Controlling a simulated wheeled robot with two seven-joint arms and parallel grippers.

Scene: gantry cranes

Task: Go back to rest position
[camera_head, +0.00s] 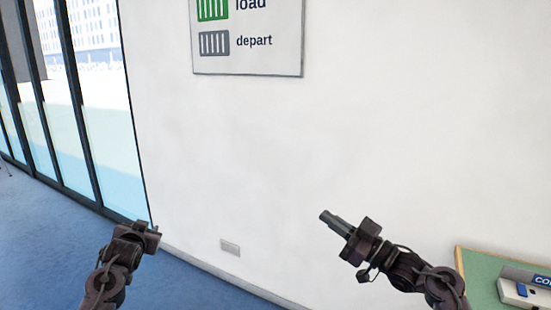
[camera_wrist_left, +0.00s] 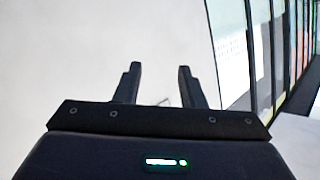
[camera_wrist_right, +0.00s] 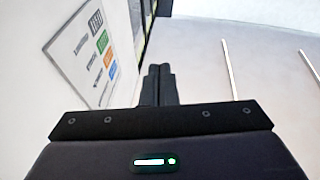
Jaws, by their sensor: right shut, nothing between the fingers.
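My left gripper (camera_head: 147,229) is at the lower left of the head view, in front of the white wall. In the left wrist view its two fingers (camera_wrist_left: 159,86) stand apart with nothing between them. My right gripper (camera_head: 328,216) is right of centre in the head view, raised in front of the wall and pointing up and left. In the right wrist view its fingers (camera_wrist_right: 160,84) are together and hold nothing.
A sign board (camera_head: 248,60) with "load" and "depart" hangs on the white wall (camera_head: 400,120). Tall windows (camera_head: 100,120) are at the left. A green-topped table (camera_head: 483,268) with a labelled box (camera_head: 525,292) is at the lower right. Blue floor (camera_head: 50,245) lies clear at the left.

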